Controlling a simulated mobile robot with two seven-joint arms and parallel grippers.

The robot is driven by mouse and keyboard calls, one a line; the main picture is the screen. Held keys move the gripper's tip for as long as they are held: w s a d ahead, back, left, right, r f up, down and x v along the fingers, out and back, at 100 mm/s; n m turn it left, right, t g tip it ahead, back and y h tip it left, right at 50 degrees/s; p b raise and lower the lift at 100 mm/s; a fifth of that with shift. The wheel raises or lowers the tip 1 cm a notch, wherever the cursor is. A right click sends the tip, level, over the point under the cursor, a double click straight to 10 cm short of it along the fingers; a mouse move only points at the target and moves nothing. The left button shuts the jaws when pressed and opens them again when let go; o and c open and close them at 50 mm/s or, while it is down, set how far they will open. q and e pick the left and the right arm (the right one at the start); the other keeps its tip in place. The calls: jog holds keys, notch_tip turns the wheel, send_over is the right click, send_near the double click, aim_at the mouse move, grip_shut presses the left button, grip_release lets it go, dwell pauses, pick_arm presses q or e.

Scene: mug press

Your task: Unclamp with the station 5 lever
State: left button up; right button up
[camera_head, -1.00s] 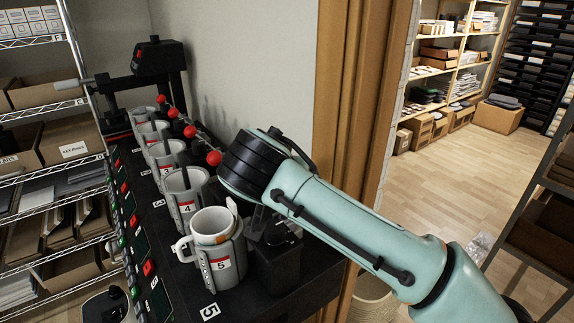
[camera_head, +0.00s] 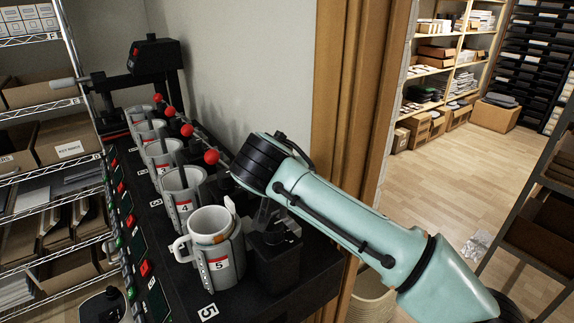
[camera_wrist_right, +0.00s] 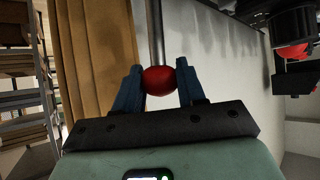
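The station 5 lever shows in the right wrist view as a red ball knob (camera_wrist_right: 159,80) on a metal rod. My right gripper (camera_wrist_right: 160,88) has its two blue fingers on either side of this knob, seemingly touching it. In the head view my right wrist hides the fingers and the knob. The station 5 mug (camera_head: 207,224) is white and upright in a grey holder (camera_head: 218,266) with a red-and-white 5 label. The dark station 5 clamp block (camera_head: 273,258) stands right of it. My left gripper is not in view.
The station 4 red knob (camera_head: 211,157) is close left of my right wrist. A wall and a wooden door frame (camera_head: 345,110) stand behind my arm.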

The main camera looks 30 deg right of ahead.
jog(key=shift+s+a, duration=0.1)
jog(key=shift+a, duration=1.15)
jog(key=shift+s+a+f, duration=0.1)
jog(key=shift+a+f, duration=0.1)
jog(key=shift+a, duration=0.9)
